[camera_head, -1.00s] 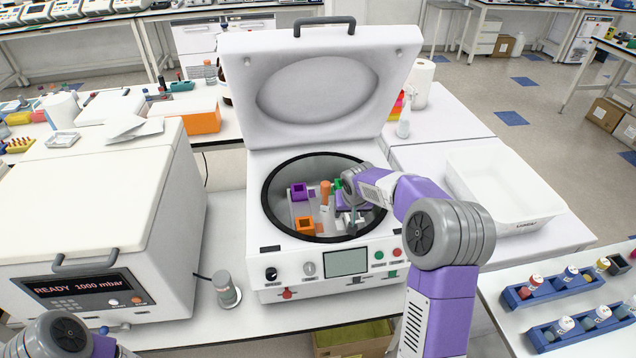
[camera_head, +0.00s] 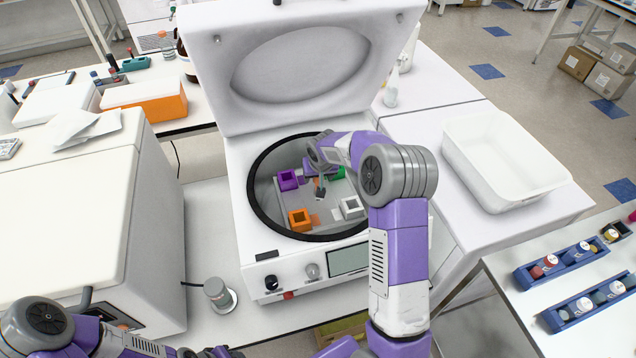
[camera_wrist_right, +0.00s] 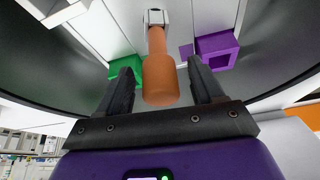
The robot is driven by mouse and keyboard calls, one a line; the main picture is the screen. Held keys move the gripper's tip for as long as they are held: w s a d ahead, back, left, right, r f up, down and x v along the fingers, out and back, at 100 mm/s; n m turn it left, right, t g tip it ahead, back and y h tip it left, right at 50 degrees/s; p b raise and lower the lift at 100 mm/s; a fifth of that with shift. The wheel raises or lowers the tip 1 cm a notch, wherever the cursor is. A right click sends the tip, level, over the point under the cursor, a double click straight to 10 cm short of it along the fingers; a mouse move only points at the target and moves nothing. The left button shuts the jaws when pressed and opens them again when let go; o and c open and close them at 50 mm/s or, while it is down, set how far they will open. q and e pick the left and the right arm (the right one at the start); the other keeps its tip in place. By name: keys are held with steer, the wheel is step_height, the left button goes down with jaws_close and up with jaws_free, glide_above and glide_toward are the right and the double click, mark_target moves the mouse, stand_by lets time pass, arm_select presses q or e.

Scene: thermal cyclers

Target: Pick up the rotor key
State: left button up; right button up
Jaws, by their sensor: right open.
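The rotor key shows in the right wrist view as an orange rounded handle (camera_wrist_right: 160,80) on a pale metal shaft, pointing toward the camera. My right gripper (camera_wrist_right: 158,72) is open, with one dark finger on each side of the handle; I cannot tell whether either touches it. In the head view my right gripper (camera_head: 319,188) reaches down into the open centrifuge bowl and mostly hides the key. Only part of my left arm shows at the lower left; its gripper is not in view.
The centrifuge lid (camera_head: 300,75) stands open behind the bowl. Around the rotor sit a purple holder (camera_head: 288,180), an orange holder (camera_head: 300,219), a green holder (camera_head: 338,173) and a white holder (camera_head: 351,207). A white tray (camera_head: 500,185) stands to the right.

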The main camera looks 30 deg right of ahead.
steer(key=shift+w+d+f, duration=0.15)
steer(key=shift+w+f, duration=0.1)
steer(key=shift+f, duration=0.35)
steer(key=c, duration=1.1)
steer(key=shift+r, duration=0.15)
jaws_close()
